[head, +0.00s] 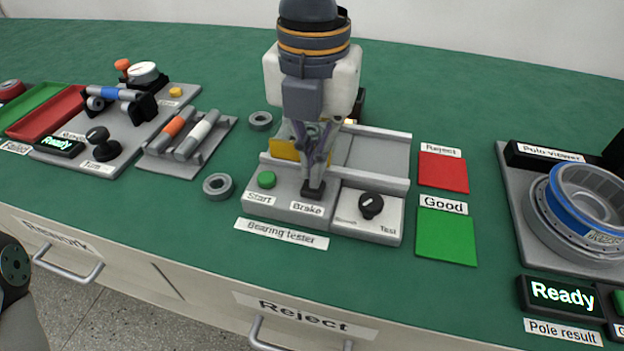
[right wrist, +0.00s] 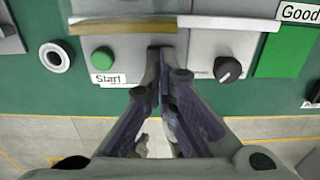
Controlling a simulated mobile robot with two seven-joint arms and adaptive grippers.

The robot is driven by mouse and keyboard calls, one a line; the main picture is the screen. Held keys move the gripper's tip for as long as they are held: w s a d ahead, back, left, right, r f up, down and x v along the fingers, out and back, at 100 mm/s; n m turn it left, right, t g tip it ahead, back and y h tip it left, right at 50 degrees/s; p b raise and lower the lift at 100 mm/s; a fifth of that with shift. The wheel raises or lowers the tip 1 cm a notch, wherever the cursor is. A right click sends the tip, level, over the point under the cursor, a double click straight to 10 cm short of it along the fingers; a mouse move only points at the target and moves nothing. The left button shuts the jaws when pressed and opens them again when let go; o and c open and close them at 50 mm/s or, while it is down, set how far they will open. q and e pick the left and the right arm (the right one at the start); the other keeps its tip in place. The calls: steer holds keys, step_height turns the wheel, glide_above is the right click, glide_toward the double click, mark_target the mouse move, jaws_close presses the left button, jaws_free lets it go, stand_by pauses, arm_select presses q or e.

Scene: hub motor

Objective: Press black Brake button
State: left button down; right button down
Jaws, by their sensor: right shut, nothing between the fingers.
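The black Brake button (head: 313,194) sits on the grey bearing tester (head: 285,208), just above the label "Brake". My right gripper (head: 314,186) comes down from above, shut and empty, with its fingertips over the button and seeming to touch it. In the right wrist view the closed fingertips (right wrist: 164,58) cover most of the button, so I cannot tell how far it is pressed. The green Start button (head: 267,179) is left of it and also shows in the right wrist view (right wrist: 103,58). A black knob (head: 370,206) is to its right. My left gripper is not visible.
Bearing rings (head: 217,186) lie left of the tester. A red Reject pad (head: 443,173) and a green Good pad (head: 446,236) lie to its right. A pole viewer with a blue-rimmed hub (head: 585,205) stands far right. Drawers front the green table.

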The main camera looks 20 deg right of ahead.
steer(key=shift+f, duration=0.25)
